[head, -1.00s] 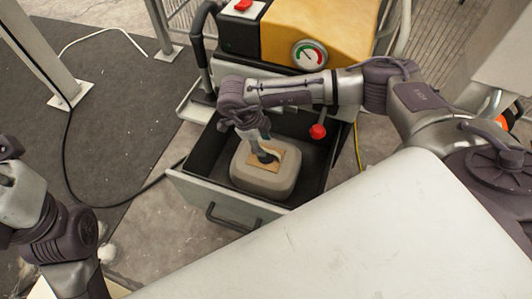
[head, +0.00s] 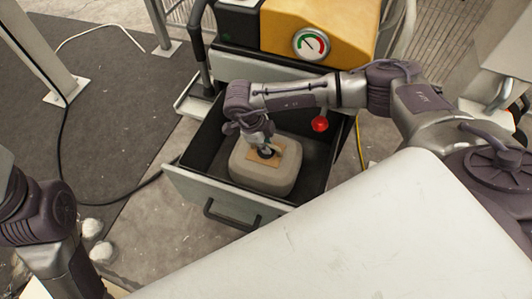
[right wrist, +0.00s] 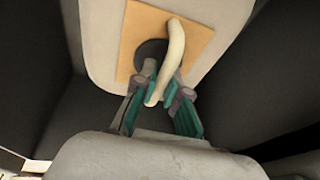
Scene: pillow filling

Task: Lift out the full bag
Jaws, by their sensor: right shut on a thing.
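The full bag (head: 250,176) is a rounded grey-beige block lying in the open drawer (head: 185,185). It has a tan patch (head: 284,148) on top, and a cream loop (right wrist: 176,50) stands up from the patch in the right wrist view. My right gripper (head: 267,151) reaches down over the patch. In the right wrist view its teal-padded fingers (right wrist: 160,98) are shut on the loop. The bag sits low between the drawer walls; its underside is hidden. My left arm is at the left edge, with its gripper out of the picture.
A yellow machine (head: 285,28) with a dial gauge (head: 311,44) stands behind the drawer. A red knob (head: 320,124) is beside my right arm. A white surface (head: 330,235) fills the lower right. A dark mat (head: 110,100) and cable lie at left.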

